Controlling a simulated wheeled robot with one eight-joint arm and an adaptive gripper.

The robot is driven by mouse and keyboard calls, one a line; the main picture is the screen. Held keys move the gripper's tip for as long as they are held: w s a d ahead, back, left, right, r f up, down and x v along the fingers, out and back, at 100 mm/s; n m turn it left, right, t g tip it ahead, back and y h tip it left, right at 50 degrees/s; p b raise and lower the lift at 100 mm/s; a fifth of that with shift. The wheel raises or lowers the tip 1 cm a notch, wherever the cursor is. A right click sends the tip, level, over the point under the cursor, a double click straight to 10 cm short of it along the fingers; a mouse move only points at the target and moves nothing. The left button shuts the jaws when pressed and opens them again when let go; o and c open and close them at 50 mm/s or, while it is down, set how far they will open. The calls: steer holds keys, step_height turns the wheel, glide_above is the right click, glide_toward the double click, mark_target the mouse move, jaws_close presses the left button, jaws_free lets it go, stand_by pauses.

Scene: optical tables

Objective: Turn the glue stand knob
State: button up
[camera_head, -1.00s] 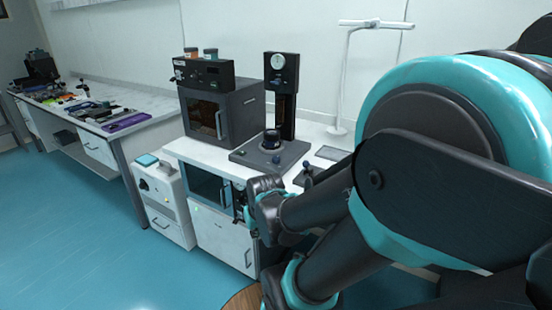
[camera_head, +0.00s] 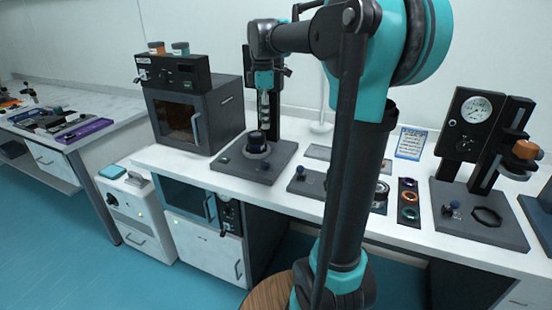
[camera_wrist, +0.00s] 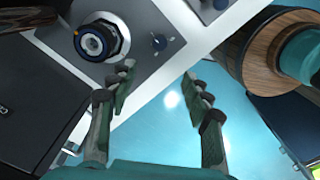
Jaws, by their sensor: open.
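Two dark stands with knobs are on the white bench in the head view; neither shows a label naming it the glue stand. The left stand (camera_head: 281,157) has a black round fitting (camera_head: 257,143) and a small knob (camera_head: 225,160) on its base. In the wrist view, this base (camera_wrist: 65,35) shows the blue knob (camera_wrist: 158,41) beside the round fitting (camera_wrist: 97,41). The right stand (camera_head: 490,232) has a gauge, a column and a blue knob (camera_head: 453,208). My gripper (camera_head: 265,105) hangs above the left stand, partly hiding its column. Its fingers (camera_wrist: 157,75) are open and empty, apart from the knob.
A dark oven (camera_head: 195,115) stands left of the left stand. A small plate with a blue knob (camera_head: 300,172), a strip of coloured rings (camera_head: 408,200) and a printed card (camera_head: 411,143) lie between the stands. Blue floor lies before the bench.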

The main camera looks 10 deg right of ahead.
mark_target(265, 163)
step_height(265, 163, down, 17)
steer(key=shift+f, duration=0.15)
stand_by(0.5)
jaws_close()
